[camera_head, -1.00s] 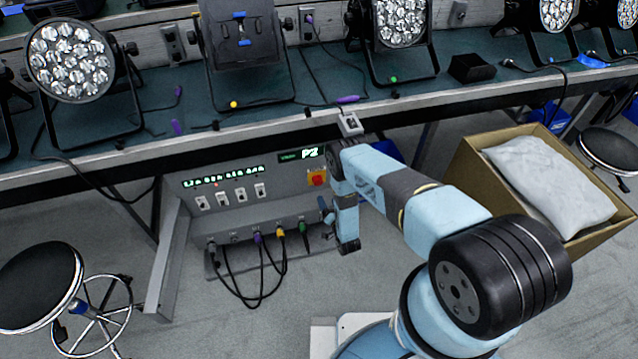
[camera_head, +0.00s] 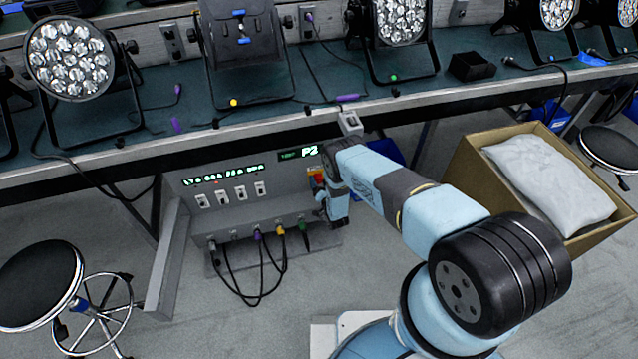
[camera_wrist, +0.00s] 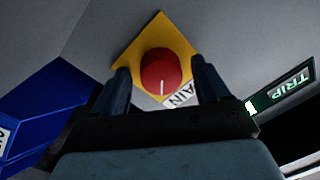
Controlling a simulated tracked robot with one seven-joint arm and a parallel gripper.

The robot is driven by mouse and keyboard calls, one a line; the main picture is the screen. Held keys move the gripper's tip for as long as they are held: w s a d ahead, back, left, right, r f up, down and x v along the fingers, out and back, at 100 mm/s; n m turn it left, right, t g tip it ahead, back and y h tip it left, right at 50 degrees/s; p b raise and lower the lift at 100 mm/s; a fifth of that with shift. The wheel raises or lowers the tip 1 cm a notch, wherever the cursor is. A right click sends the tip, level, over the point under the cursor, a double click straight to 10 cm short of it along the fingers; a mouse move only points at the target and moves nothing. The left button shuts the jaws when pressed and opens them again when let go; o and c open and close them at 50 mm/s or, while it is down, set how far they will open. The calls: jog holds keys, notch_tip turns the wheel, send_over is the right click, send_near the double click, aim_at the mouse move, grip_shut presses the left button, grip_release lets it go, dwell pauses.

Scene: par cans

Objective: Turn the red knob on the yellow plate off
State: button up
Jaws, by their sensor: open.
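The red knob (camera_wrist: 161,72) sits on the yellow plate (camera_wrist: 151,35) on a grey panel, seen in the wrist view. A white mark on the knob points toward the bottom of that picture. My gripper (camera_wrist: 163,72) is open, with one dark finger on each side of the knob in the picture. I cannot tell whether the fingers touch it. In the head view my gripper (camera_head: 322,198) is at the panel, and my arm covers much of the yellow plate (camera_head: 313,180). Part of a white label reading "AIN" shows beside the plate in the wrist view.
The grey panel (camera_head: 205,222) has several white switches (camera_head: 240,194), lit displays (camera_head: 310,151) and plugged cables (camera_head: 258,240) below. The bench (camera_head: 160,147) overhangs it. A box with a white bag (camera_head: 545,175) stands right, a stool (camera_head: 40,285) left.

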jog(key=c, duration=1)
jog(key=shift+s+a, duration=0.1)
jog(key=shift+a, duration=0.15)
jog(key=shift+c, duration=0.2)
jog(key=shift+d+n, duration=0.25)
jog(key=shift+n, duration=0.05)
jog(key=shift+r+n, duration=0.1)
jog(key=shift+n, duration=1.1)
jog(key=n, duration=0.5)
jog(key=shift+h, duration=0.4)
jog(key=n, duration=0.5)
jog(key=shift+a, duration=0.15)
jog(key=shift+a+n+h, duration=0.15)
jog(key=shift+n+h, duration=0.15)
jog(key=shift+n, duration=1.7)
jog(key=shift+a, duration=0.1)
